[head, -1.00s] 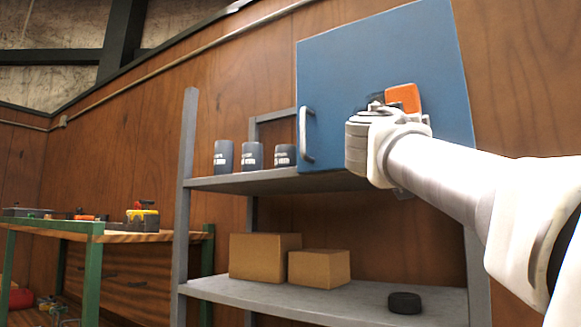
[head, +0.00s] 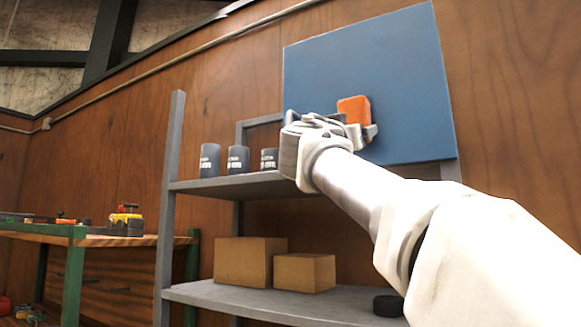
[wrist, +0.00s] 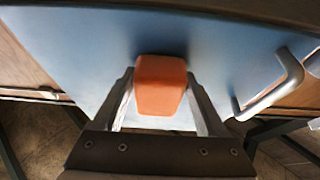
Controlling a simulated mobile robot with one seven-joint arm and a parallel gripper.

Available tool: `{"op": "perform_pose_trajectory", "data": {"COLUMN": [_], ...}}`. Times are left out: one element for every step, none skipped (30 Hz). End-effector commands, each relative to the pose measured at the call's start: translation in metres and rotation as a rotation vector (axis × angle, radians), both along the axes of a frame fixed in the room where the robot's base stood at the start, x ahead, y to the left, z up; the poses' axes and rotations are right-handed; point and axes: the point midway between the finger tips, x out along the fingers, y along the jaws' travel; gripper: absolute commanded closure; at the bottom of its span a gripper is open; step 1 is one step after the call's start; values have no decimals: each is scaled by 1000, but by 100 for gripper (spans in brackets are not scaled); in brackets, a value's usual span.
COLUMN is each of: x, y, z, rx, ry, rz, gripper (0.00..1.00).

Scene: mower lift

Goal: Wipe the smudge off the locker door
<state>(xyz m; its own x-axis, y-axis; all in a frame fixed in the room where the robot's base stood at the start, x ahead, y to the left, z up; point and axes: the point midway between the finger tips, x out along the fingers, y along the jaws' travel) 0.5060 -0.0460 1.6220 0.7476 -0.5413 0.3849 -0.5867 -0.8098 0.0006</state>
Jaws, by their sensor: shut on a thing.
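The blue locker door (head: 400,70) fills the upper right of the head view, and its surface also spans the wrist view (wrist: 75,50). My gripper (head: 357,130) is in front of the door's lower half, shut on an orange block (head: 354,109). In the wrist view the orange block (wrist: 161,85) sits between the two fingers, its far end at or close to the door; I cannot tell if it touches. The metal door handle (wrist: 275,85) is at the right in the wrist view; my gripper hides most of it in the head view. No smudge shows.
A grey shelf (head: 225,187) below and left of the door holds several grey cans (head: 238,160). Two cardboard boxes (head: 250,262) and a black puck (head: 388,305) are on the lower shelf (head: 230,300). A green-legged workbench (head: 75,240) with tools stands at the left.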

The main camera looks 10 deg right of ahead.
Motion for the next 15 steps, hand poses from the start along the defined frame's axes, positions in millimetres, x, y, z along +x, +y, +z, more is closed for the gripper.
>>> {"op": "perform_pose_trajectory", "data": {"x": [3, 4, 5, 5, 5, 6, 6, 7, 7, 8, 10, 12, 13, 15, 16], "y": [3, 4, 5, 5, 6, 6, 7, 7, 9, 10, 12, 15, 17, 19, 22], "z": [-1, -1, -1, -1, -1, -1, -1, -1, -1, -1, -1, -2, -2, -2, -1], "rx": [0, 1, 1, 1, 1, 1, 1, 1, 2, 1, 1, 2, 1, 2, 2], "ry": [1, 2, 2, 2, 2, 2, 2, 2, 1, 2, 2, 3, 3, 3, 2], "rz": [2, 1, 1, 1, 0, 0, 1, 1, 1, 2, 2, 3, 3, 3, 2], "gripper": [70, 70, 70, 70, 70, 70, 70, 70, 70, 70, 70, 70, 70, 70, 70]}}
